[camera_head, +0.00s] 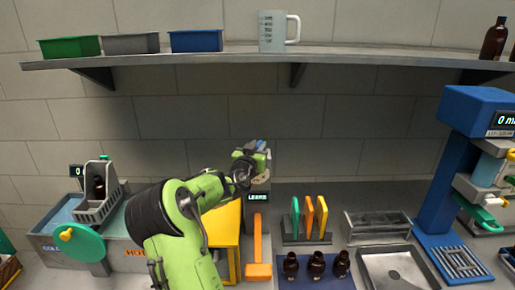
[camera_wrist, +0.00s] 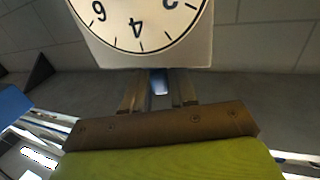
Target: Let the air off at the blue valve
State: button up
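The blue valve shows as a small blue piece (camera_wrist: 159,82) in the wrist view, just under a white dial gauge (camera_wrist: 145,25). My gripper (camera_wrist: 158,92) has its two fingers apart, one on each side of the blue piece, with dark gaps seeming to show beside it. I cannot tell whether a finger touches it. In the head view my gripper (camera_head: 256,156) is at the end of my green arm, near the back wall, above a small display. A bit of blue (camera_head: 261,146) shows at its tip; my wrist hides most of the valve and gauge there.
An orange-handled tool (camera_head: 258,250) stands below the display. A rack with coloured plates (camera_head: 306,238) and several brown bottles (camera_head: 316,266) are to its right. A shelf (camera_head: 350,55) with bins and a jug (camera_head: 272,32) runs above. A blue machine (camera_head: 455,180) stands far right.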

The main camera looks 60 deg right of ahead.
grip_shut()
jog(key=shift+s+n+t, duration=0.1)
jog(key=shift+n+t, duration=0.2)
jog(key=shift+t, duration=0.1)
jog(key=shift+n+t+y, duration=0.3)
jog(key=shift+n+t, duration=0.2)
jog(key=shift+t, duration=0.3)
jog(key=shift+o, duration=1.8)
grip_release()
jog(key=b+v, duration=0.4)
jog(key=v, duration=1.1)
jog(key=shift+a, duration=0.4)
